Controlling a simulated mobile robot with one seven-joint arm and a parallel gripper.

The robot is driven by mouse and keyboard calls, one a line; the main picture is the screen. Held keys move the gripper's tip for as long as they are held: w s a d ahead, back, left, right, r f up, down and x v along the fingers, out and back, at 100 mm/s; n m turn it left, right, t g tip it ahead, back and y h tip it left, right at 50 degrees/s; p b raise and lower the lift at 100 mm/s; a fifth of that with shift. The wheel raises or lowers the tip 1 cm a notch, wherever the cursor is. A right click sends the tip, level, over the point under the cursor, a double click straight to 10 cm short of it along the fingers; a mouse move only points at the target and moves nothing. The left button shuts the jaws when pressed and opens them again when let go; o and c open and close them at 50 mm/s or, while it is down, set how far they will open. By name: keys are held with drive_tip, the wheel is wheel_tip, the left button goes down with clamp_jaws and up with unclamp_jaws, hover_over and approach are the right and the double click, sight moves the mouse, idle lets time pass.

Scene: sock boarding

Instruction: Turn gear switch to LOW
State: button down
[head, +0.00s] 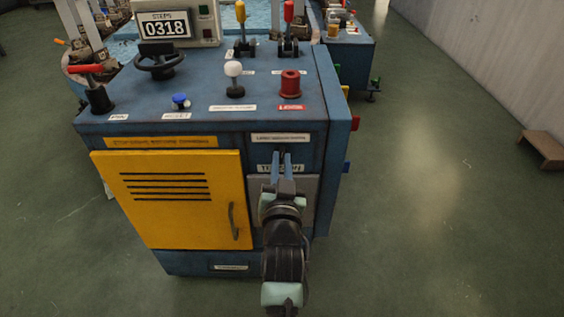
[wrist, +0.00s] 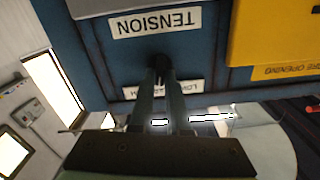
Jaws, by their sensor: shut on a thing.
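My gripper (head: 281,156) reaches to the upper right of the blue cabinet's front face, beside the yellow door. In the wrist view the gripper (wrist: 160,84) has its two fingers closed around a small dark switch (wrist: 158,68), which I take to be the gear switch. The fingers cover much of the switch, so its exact setting cannot be told. That label (head: 281,138) sits above the fingertips in the head view.
A TENSION label (wrist: 156,22) is close to the switch. The yellow door (head: 170,203) with a handle is shut, left of my arm. The cabinet top (head: 210,92) carries a black wheel (head: 158,66), a red knob (head: 290,83) and several levers. Open floor (head: 430,220) lies to the right.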

drive_tip(key=n+p, duration=0.1)
drive_tip(key=n, duration=0.4)
drive_tip(key=shift+a+r+n, duration=0.1)
drive_tip(key=shift+n, duration=0.2)
drive_tip(key=n+p, duration=0.2)
drive_tip(key=n, duration=0.3)
drive_tip(key=shift+a+n, duration=0.1)
drive_tip(key=shift+n, duration=0.2)
drive_tip(key=c, duration=0.9)
unclamp_jaws()
drive_tip(key=s+p, duration=0.8)
drive_tip(key=s, duration=0.5)
